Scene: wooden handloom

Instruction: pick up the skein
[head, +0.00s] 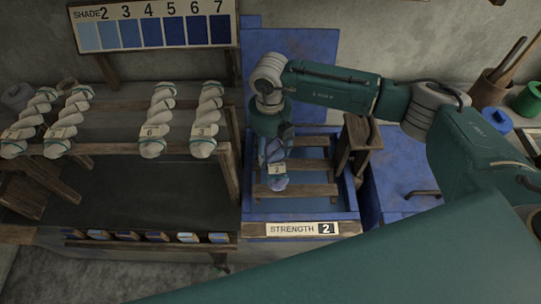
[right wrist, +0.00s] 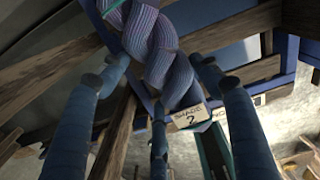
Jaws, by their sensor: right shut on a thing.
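A twisted blue-violet skein (head: 278,183) with a paper tag hangs over the blue vat (head: 350,217) in the head view. In the right wrist view the skein (right wrist: 172,62) is close up, and its tag (right wrist: 190,117) reads "SHADE 2". My right gripper (head: 272,148) comes down from above and is shut on the skein. In the right wrist view its three fingers (right wrist: 160,84) are around the skein. The gripper hides the skein's upper part in the head view, and its height above the slats is hard to tell. My left gripper is not in view.
Wooden slats (head: 297,190) cross the vat, and a "STRENGTH 2" label (head: 290,229) is on its front. Several pale tagged skeins (head: 158,120) lie on the rack at left. A shade chart (head: 155,27) hangs behind. A wooden post (head: 353,145) stands right of the gripper.

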